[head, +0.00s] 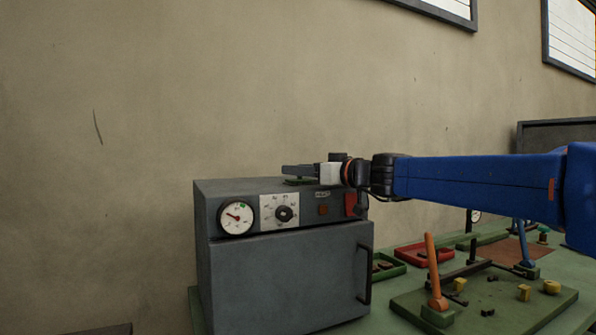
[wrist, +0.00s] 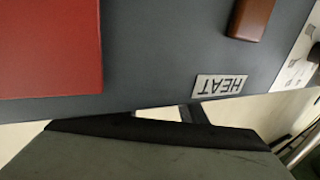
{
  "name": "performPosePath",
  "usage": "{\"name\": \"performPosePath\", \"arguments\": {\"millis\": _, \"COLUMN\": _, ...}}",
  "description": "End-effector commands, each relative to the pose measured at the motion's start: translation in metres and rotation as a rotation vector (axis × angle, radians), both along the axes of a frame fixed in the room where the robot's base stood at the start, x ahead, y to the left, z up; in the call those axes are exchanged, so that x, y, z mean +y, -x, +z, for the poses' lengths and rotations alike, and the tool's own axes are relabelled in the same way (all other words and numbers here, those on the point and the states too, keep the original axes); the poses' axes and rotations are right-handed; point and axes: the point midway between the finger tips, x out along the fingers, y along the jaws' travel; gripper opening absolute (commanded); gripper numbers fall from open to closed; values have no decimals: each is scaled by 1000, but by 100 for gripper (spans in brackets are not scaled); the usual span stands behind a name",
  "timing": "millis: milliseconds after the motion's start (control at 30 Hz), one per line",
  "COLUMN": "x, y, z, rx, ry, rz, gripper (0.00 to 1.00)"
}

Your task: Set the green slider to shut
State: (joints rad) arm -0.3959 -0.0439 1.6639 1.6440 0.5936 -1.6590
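I cannot pick out the green slider with certainty. A small dark green piece (head: 300,181) lies on top of the grey oven-like cabinet (head: 290,270), right under my gripper's fingers. A green knob (head: 543,236) also stands at the far right of the bench. My gripper (head: 298,170) reaches in from the right over the cabinet's top, its fingers pointing left. I cannot tell whether it touches the green piece or how far its fingers are apart. The wrist view shows the cabinet's front panel upside down, with a HEAT label (wrist: 219,84), a brown button (wrist: 249,18) and a red panel (wrist: 50,48).
The cabinet front has a gauge (head: 236,217), a black dial (head: 284,214) and a door handle (head: 364,276). To its right are a red tray (head: 424,254), an orange lever (head: 433,270), a blue lever (head: 523,243) and small yellow blocks. The wall stands behind.

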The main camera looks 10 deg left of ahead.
Motion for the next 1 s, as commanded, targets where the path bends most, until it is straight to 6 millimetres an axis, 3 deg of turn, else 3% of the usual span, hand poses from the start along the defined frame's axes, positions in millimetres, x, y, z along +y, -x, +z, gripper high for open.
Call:
{"name": "performPosePath", "arguments": {"millis": 700, "x": -112, "y": 73, "z": 0, "rx": -1, "ry": -1, "rz": -3, "gripper": 38}}
{"name": "performPosePath", "arguments": {"millis": 1000, "x": -137, "y": 91, "z": 0, "rx": -1, "ry": 1, "rz": 0, "gripper": 38}}
